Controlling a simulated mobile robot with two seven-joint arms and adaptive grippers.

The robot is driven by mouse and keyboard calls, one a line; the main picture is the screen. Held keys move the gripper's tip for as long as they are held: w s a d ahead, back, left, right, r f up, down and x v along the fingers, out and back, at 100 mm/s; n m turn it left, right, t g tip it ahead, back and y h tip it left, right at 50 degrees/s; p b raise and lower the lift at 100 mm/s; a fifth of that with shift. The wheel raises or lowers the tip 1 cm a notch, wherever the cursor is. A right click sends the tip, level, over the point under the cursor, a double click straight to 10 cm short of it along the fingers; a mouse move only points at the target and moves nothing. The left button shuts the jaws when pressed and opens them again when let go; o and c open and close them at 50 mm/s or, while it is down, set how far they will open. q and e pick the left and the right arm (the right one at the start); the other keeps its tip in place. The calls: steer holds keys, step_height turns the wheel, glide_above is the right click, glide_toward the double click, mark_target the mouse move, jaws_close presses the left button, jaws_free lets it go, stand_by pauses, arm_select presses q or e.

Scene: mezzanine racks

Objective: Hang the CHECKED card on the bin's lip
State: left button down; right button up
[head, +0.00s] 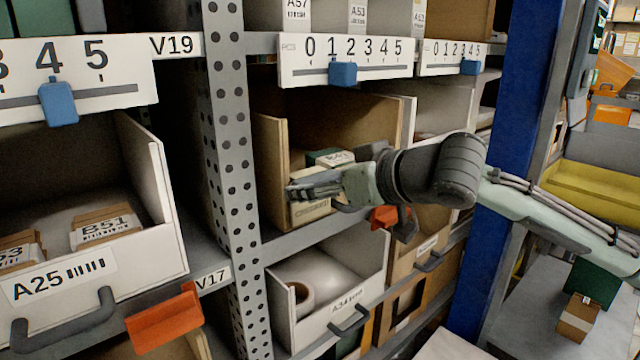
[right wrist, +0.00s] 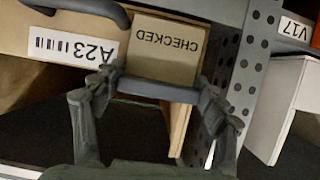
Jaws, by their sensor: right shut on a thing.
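The CHECKED card (right wrist: 165,52) is tan and appears upside down in the right wrist view, with a dark grey strip along its top edge. My right gripper (right wrist: 157,92) is shut on that strip, one finger at each end. The card is in front of bin A23 (right wrist: 40,42), beside its label and near the bin's side wall. I cannot tell whether the strip touches the lip. In the head view my right gripper (head: 305,190) reaches across the bin's front, and the arm hides much of it. My left gripper is not in view.
A perforated upright (head: 228,150) stands just left of the bin. Small boxes (head: 330,158) lie inside it. Bin A34 (head: 340,310) is below, bin A25 (head: 150,260) at left. A numbered rail (head: 345,72) runs above. A blue post (head: 505,150) stands right.

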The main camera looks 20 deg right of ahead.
steer(key=o, duration=1.2)
steer(key=shift+o, duration=0.2)
